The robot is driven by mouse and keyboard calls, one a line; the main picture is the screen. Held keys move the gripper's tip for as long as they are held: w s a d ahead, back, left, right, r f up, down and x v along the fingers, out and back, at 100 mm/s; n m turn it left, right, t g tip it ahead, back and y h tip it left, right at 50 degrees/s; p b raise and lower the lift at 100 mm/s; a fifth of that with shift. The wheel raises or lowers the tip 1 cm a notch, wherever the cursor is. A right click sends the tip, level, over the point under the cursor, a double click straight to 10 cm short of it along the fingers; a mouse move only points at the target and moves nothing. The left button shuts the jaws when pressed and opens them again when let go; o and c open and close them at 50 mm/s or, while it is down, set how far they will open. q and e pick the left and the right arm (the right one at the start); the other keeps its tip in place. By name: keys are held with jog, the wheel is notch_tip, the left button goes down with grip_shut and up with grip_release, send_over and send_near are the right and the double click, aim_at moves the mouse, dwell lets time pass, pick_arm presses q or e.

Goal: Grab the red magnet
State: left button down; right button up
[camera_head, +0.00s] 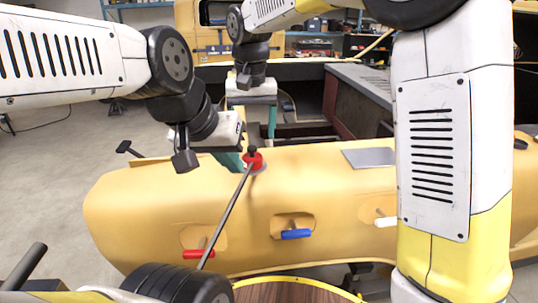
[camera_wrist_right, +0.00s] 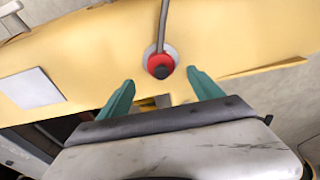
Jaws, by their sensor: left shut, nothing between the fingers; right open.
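The red magnet (camera_head: 257,164) is a round red piece with a black knob on top, at the top edge of the yellow shell in the head view. A long grey rod (camera_head: 227,212) runs from it towards the lower left. The magnet (camera_wrist_right: 160,62) also shows in the right wrist view, just beyond and between the fingertips. My right gripper (camera_head: 257,128) is open and empty behind the magnet; its teal fingers (camera_wrist_right: 161,78) stand apart in the wrist view. My left gripper (camera_head: 234,165) is shut and empty, close to the left of the magnet. Its fingertips are partly hidden.
The yellow shell (camera_head: 130,210) bears a red handle (camera_head: 198,254), a blue handle (camera_head: 296,234) and a white handle (camera_head: 386,221). A grey plate (camera_head: 369,157) lies right of the magnet. A dark grey console (camera_head: 360,85) stands behind. Open floor lies left.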

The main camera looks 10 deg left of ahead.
aim_at(252, 148)
jog(key=f, duration=0.5)
jog(key=w+f, duration=0.1)
jog(key=f, duration=0.1)
jog(key=shift+a+f, duration=0.2)
jog(key=shift+f, duration=0.1)
grip_shut()
